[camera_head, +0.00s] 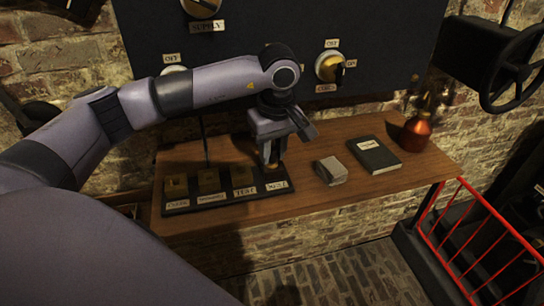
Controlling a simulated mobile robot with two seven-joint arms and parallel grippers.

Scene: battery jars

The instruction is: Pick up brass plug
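My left gripper (271,160) points down over the right end of a dark labelled board (190,205) on the wooden shelf. A small brass-coloured piece, likely the brass plug (273,168), shows at its fingertips, above the rightmost label. The fingers and the shadow hide most of it, and I cannot tell whether they are closed on it. Other brass-coloured pieces stand along the board, at the left end (176,184), in the middle (209,181) and nearer my gripper (242,177). My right gripper is not in view.
A stack of grey cards or paper (330,171), a dark book (375,154) and a copper-coloured flask (415,134) stand to the right on the wooden shelf (300,205). A dark panel with dials (330,66) rises behind. A red railing (480,245) stands at the lower right.

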